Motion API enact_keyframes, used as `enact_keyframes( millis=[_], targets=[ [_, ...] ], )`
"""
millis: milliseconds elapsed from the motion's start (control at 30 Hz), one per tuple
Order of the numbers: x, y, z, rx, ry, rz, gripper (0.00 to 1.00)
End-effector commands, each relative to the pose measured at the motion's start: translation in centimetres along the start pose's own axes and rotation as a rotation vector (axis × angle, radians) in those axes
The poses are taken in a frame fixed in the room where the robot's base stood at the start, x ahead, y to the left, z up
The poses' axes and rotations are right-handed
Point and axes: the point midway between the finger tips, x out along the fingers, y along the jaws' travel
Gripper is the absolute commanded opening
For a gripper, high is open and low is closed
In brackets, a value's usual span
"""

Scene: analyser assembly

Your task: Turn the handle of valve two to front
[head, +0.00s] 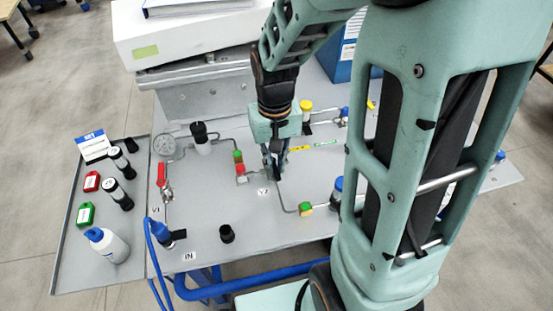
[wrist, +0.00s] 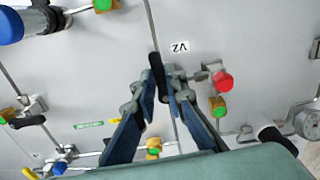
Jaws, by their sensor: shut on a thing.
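My gripper (wrist: 166,92) points down at the grey panel, its two fingers shut on the black handle of valve two (wrist: 156,66). The handle's free end sticks out past the fingertips, roughly along the thin pipe. The V2 label (wrist: 180,47) lies beside it and appears upside down in the wrist view. In the head view my gripper (head: 276,168) stands over the middle of the panel, just above the V2 label (head: 263,191). There the fingers mostly hide the handle and the valve body.
A red-capped fitting (wrist: 222,81) sits close to the right of my fingers in the wrist view. A pressure gauge (head: 164,145), a red-handled valve (head: 163,178) and a black cap (head: 227,233) stand on the panel (head: 205,215). A white bottle (head: 107,246) stands in the left tray.

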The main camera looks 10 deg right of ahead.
Motion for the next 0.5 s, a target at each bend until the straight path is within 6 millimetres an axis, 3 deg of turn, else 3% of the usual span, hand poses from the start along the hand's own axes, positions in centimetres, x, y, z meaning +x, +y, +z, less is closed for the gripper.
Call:
enact_keyframes(
  millis=[500],
  targets=[
    [-0.11, -0.22, -0.13, 0.066, 0.003, -0.001, 0.0]
  ],
)
